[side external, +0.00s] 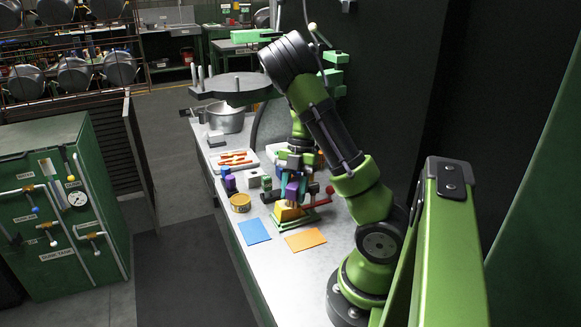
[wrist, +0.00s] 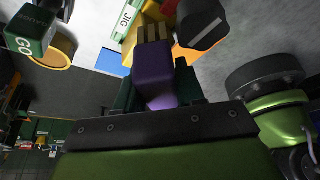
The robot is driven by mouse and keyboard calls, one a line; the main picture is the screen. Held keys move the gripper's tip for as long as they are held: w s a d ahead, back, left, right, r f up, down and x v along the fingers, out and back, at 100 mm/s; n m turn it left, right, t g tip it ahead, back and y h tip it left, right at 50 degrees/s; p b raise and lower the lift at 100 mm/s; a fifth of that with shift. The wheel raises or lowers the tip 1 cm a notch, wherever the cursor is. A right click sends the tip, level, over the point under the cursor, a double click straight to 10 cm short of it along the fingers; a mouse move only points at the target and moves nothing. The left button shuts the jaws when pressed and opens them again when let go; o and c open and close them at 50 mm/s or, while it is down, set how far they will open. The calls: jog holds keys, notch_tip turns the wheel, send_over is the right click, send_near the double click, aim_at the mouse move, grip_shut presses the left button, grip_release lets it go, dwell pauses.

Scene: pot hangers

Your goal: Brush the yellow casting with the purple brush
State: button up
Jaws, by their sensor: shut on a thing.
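My gripper (side external: 294,172) points down over the bench and is shut on the purple brush (side external: 292,190). The brush also shows between the dark fingers in the wrist view (wrist: 154,72). The yellow casting (side external: 287,213) sits in a green jig (side external: 294,222) directly below the brush. In the wrist view, part of the yellow casting (wrist: 131,36) shows beyond the brush, near the green bar marked JIG (wrist: 125,14). The brush's lower end is at the casting's top. I cannot tell for sure whether they touch.
A red handle (side external: 323,199) lies right of the casting, close to my gripper. A blue mat (side external: 254,231) and an orange mat (side external: 305,240) lie in front. A round yellow tin (side external: 240,203) and small blocks stand left. A tray (side external: 237,168) and metal pot (side external: 224,120) stand farther back.

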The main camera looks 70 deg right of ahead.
jog(key=shift+s+a+f, duration=0.15)
jog(key=shift+s+a, duration=0.65)
jog(key=w+d, duration=0.2)
jog(key=d, duration=0.1)
jog(key=shift+w, duration=0.4)
jog(key=shift+s+a, duration=1.15)
jog(key=shift+a, duration=0.15)
jog(key=shift+w+a, duration=0.1)
jog(key=shift+w+d+r, duration=0.1)
jog(key=shift+w+d, duration=0.1)
jog(key=shift+w, duration=0.55)
jog(key=shift+w+d+r, duration=0.1)
jog(key=shift+w+d, duration=0.15)
jog(key=shift+w, duration=0.45)
jog(key=shift+w+d+r, duration=0.1)
jog(key=shift+w+d, duration=0.1)
jog(key=shift+w, duration=0.55)
jog(key=shift+s+a, duration=1.6)
jog(key=shift+a, duration=0.1)
jog(key=shift+w+d+f, duration=0.1)
jog(key=shift+w+d, duration=1.4)
jog(key=shift+d, duration=0.15)
jog(key=shift+s+a, duration=1.45)
jog(key=shift+a, duration=0.1)
jog(key=shift+w+d, duration=1.4)
jog(key=shift+d, duration=0.1)
jog(key=shift+w+d, duration=0.15)
notch_tip(320, 180, up, 8)
